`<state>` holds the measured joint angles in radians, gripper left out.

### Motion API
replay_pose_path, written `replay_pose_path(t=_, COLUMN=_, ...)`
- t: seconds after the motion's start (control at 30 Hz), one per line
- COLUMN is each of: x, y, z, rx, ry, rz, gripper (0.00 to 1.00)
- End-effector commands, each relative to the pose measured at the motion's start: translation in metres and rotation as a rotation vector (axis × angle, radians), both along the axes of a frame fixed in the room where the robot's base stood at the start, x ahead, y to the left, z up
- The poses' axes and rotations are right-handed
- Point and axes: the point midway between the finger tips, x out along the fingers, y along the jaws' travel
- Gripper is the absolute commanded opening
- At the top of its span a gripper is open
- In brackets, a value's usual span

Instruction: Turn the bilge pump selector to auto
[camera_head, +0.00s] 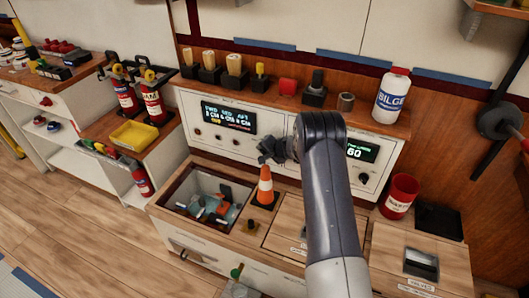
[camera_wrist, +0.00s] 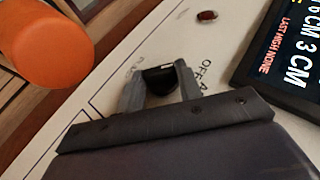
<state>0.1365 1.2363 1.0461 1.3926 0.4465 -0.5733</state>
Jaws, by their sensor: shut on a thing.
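The bilge pump selector is a small black knob (camera_wrist: 158,77) on the white panel, seen in the wrist view. My gripper (camera_wrist: 160,85) is shut on it, with one grey finger on each side. It also shows in the head view (camera_head: 275,150), in front of the white panel (camera_head: 185,100), where it hides the knob. Beside the knob the panel lettering reads "OFF" and then "A", with the rest cut off by my gripper. Which position the knob points to cannot be told.
An orange cone (camera_head: 265,186) stands just below my gripper; its top is close in the wrist view (camera_wrist: 45,42). A dark display (camera_head: 228,117) is left of my gripper. An open bin (camera_head: 178,207) with tools lies below left. A red bucket (camera_head: 400,196) stands right of my arm.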

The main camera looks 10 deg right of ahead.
Motion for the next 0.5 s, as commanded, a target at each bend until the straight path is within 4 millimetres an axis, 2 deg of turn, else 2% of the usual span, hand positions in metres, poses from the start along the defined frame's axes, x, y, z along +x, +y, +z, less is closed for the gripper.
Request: replay_pose_path(t=0.5, x=-0.0009, y=-0.002, z=-0.0113, rx=0.103, ry=-0.07, rz=-0.002, gripper=0.11)
